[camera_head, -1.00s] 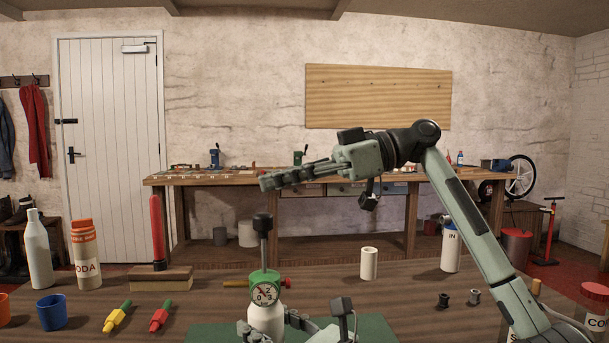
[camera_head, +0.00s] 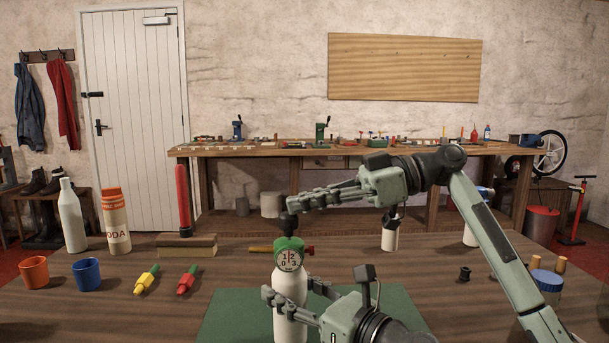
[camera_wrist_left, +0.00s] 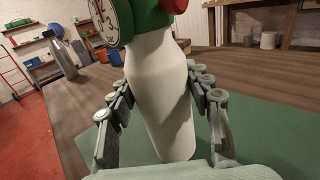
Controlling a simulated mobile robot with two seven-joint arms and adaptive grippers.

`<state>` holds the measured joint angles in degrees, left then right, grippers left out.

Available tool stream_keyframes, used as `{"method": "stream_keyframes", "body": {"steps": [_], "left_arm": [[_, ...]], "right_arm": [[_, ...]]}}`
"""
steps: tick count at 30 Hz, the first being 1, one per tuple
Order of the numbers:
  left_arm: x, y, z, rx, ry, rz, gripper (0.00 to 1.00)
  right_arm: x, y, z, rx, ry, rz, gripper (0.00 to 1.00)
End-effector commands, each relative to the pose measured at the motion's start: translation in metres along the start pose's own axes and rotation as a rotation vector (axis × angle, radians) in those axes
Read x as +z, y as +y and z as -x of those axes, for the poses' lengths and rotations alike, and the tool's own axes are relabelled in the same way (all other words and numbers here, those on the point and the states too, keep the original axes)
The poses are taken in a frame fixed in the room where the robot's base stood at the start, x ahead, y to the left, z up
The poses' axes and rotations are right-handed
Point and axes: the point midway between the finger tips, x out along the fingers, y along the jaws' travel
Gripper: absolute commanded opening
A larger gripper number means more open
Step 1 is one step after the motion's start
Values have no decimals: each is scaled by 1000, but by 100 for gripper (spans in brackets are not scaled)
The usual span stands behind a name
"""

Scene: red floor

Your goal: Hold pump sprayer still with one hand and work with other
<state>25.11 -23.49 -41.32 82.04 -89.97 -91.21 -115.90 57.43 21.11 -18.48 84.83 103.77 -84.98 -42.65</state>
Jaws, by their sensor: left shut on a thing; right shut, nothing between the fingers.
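The pump sprayer is a white bottle (camera_head: 290,302) with a green head and a round dial (camera_head: 288,256). It stands upright on the green mat (camera_head: 232,312), and its black plunger knob (camera_head: 289,224) sits close above the head. My left gripper (camera_head: 289,292) is shut around the bottle's body. The left wrist view shows the fingers (camera_wrist_left: 160,88) on both sides of the white bottle (camera_wrist_left: 158,100). My right gripper (camera_head: 297,204) is shut with nothing between its fingers. Its fingertips are right over the knob and seem to touch it.
Yellow (camera_head: 146,280) and red (camera_head: 187,281) nozzles lie nearby. A white cylinder (camera_head: 390,238) stands behind right.

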Motion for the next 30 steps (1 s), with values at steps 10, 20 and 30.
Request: {"method": "stream_keyframes", "body": {"steps": [10, 20, 30], "left_arm": [[1, 0, 0, -1, -2, 1, 5], [1, 0, 1, -1, -2, 1, 5], [1, 0, 0, -1, -2, 1, 5]], "right_arm": [[12, 0, -3, -2, -7, -2, 0], [-14, 0, 3, 0, -3, 4, 0], [-32, 1, 68, 6, 1, 1, 0]]}}
